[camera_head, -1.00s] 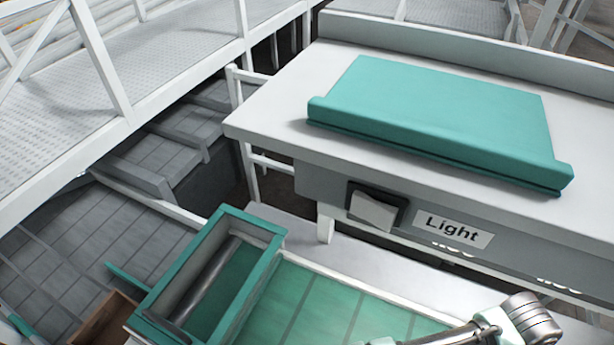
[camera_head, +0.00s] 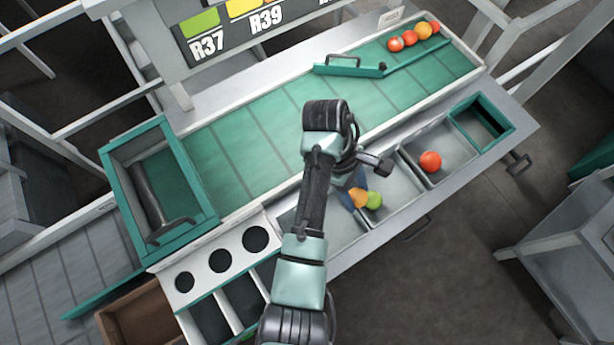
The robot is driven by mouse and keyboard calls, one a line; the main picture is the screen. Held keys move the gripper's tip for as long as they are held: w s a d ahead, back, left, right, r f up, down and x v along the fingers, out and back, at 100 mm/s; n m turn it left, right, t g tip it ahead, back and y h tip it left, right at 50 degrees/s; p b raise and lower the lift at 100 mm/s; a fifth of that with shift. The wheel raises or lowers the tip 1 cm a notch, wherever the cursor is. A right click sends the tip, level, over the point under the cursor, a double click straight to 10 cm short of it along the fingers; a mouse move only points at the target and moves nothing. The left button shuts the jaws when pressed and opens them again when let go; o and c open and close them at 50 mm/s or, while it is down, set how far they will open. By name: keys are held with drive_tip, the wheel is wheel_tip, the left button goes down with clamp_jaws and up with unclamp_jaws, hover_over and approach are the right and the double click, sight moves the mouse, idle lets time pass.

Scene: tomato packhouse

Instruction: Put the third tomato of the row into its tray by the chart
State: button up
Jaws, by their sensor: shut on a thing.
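My gripper (camera_head: 354,183) is below my dark wrist, over the row of grey trays, and mostly hidden by the arm. It is shut on what looks like an orange tomato (camera_head: 356,198); the contact is hard to see. A yellow-green tomato (camera_head: 375,201) is right beside it, at the middle tray (camera_head: 401,185). A red tomato (camera_head: 430,162) lies in the tray to the right. Several red and orange tomatoes (camera_head: 409,38) stand in a row at the far right end of the green belt (camera_head: 235,140). The chart (camera_head: 250,28) shows colour patches with R37 and R39, cut off at the top.
A teal-framed box (camera_head: 118,190) stands across the belt at left. A white panel with three round holes (camera_head: 190,258) is below it. A teal bar with a handle (camera_head: 350,70) and an angled guide (camera_head: 420,52) cross the belt. A teal-rimmed opening (camera_head: 513,128) ends the tray row.

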drive_tip(key=s+a+f+n+t+p, duration=0.2)
drive_tip(key=s+a+n+t+p, duration=0.15)
drive_tip(key=s+a+n, duration=0.5)
drive_tip(key=shift+g+h, duration=0.25)
drive_tip(key=shift+h, duration=0.15)
drive_tip(key=shift+w+a+f+b, duration=0.1)
drive_tip(key=shift+f+b, duration=1.3)
drive_tip(key=shift+f, duration=0.45)
drive_tip(key=shift+w+a+f+b, duration=0.15)
drive_tip(key=shift+f+b, duration=1.25)
drive_tip(key=shift+f, duration=0.4)
drive_tip(key=shift+w+a+f+b, duration=0.1)
drive_tip(key=shift+f+b, duration=1.3)
drive_tip(key=shift+f, duration=0.45)
drive_tip(key=shift+f, duration=0.6)
drive_tip(key=o, duration=1)
drive_tip(key=c, duration=0.3)
drive_tip(key=shift+c, duration=0.2)
wheel_tip(320, 180, up, 7)
drive_tip(key=p, duration=0.7)
drive_tip(key=shift+p, duration=0.35)
